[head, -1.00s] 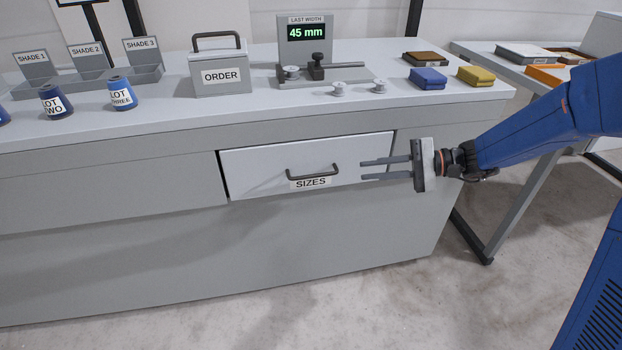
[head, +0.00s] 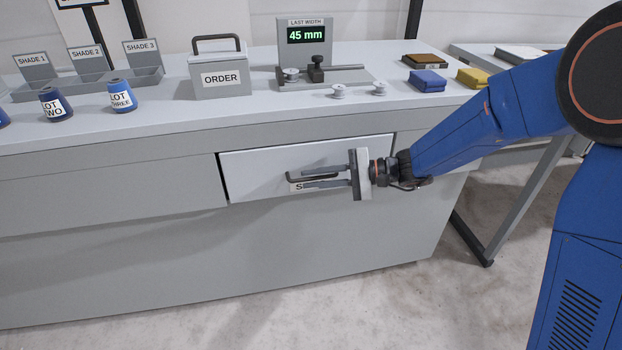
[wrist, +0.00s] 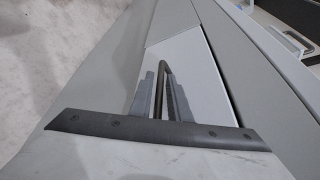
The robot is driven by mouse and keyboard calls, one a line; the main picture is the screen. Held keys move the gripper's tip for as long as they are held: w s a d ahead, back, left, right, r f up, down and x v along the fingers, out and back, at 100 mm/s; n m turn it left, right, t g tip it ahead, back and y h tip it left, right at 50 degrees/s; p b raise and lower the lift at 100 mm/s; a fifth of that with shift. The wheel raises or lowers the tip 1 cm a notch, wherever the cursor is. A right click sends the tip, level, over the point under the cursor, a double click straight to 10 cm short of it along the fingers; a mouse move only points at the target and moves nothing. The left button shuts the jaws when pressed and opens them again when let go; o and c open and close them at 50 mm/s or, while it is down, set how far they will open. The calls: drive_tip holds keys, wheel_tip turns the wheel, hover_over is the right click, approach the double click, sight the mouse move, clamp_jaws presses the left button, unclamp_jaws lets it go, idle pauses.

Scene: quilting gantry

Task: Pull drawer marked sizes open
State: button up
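The SIZES drawer (head: 255,165) is a pale grey front set in the grey bench, and looks shut or nearly so, with a dark gap along its left edge. Its dark bar handle (head: 291,177) is partly covered by my gripper, as is the SIZES label. My gripper (head: 309,178) reaches in from the right, fingers pointing left, one above the other at the handle. In the wrist view the handle (wrist: 163,70) runs between the two fingers (wrist: 160,88), which stand apart. I cannot tell whether either finger touches it.
On the bench top (head: 200,112) stand an ORDER box (head: 221,78), a width gauge showing 45 mm (head: 306,34), cones of thread (head: 122,96), and blue (head: 427,80) and yellow (head: 474,77) blocks. A second table (head: 500,65) stands at the right. The floor before the bench is clear.

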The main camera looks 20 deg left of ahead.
drive_tip(key=shift+s+a, duration=0.15)
drive_tip(key=shift+a, duration=0.3)
clamp_jaws()
drive_tip(key=shift+f, duration=0.1)
idle(1.1)
